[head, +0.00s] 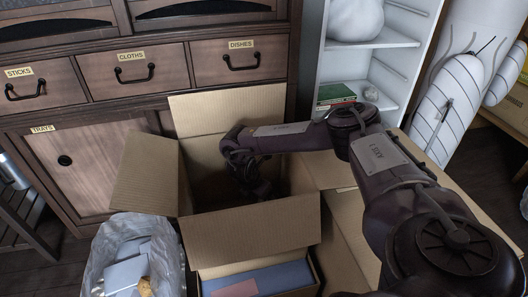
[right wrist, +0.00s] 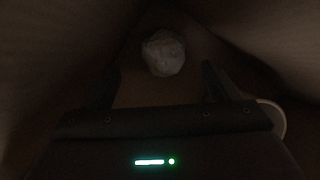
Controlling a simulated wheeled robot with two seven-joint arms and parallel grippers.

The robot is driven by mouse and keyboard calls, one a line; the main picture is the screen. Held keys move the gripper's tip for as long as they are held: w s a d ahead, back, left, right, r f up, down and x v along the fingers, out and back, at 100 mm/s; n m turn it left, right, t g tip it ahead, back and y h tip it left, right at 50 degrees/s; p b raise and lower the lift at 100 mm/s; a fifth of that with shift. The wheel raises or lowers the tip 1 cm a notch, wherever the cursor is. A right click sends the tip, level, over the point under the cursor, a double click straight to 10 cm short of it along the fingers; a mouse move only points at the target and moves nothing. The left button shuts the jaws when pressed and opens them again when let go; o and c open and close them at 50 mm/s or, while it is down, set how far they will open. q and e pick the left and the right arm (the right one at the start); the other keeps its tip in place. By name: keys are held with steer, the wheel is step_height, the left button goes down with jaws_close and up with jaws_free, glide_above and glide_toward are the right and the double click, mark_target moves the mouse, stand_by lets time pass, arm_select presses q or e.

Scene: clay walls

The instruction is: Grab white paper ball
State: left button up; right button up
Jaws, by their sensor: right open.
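A crumpled white paper ball (right wrist: 163,53) lies in the dark inside the cardboard box, ahead of my right gripper in the right wrist view. My right gripper (right wrist: 160,85) is open, with one finger on each side of the view and the ball beyond and between the fingertips. I see no contact with the ball. In the head view my right arm reaches into the open cardboard box (head: 255,235), and the gripper (head: 255,188) is low inside it. The ball is hidden in the head view. My left gripper is not in view.
The box flaps (head: 146,175) stand open around my forearm. A pale round edge (right wrist: 273,118) shows at the right in the right wrist view. A bag of litter (head: 135,258) stands left of the box, a drawer cabinet (head: 145,75) behind it, and white shelves (head: 375,65) to the right.

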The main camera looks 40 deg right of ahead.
steer(key=shift+d+f, duration=0.2)
steer(key=shift+f, duration=0.45)
steer(key=shift+d+f+b, duration=0.1)
steer(key=shift+f+b, duration=0.2)
steer(key=shift+b, duration=0.25)
steer(key=b+x, duration=0.4)
steer(key=shift+s+f, duration=0.15)
steer(key=shift+f, duration=0.05)
steer(key=shift+r, duration=0.1)
steer(key=c, duration=1.1)
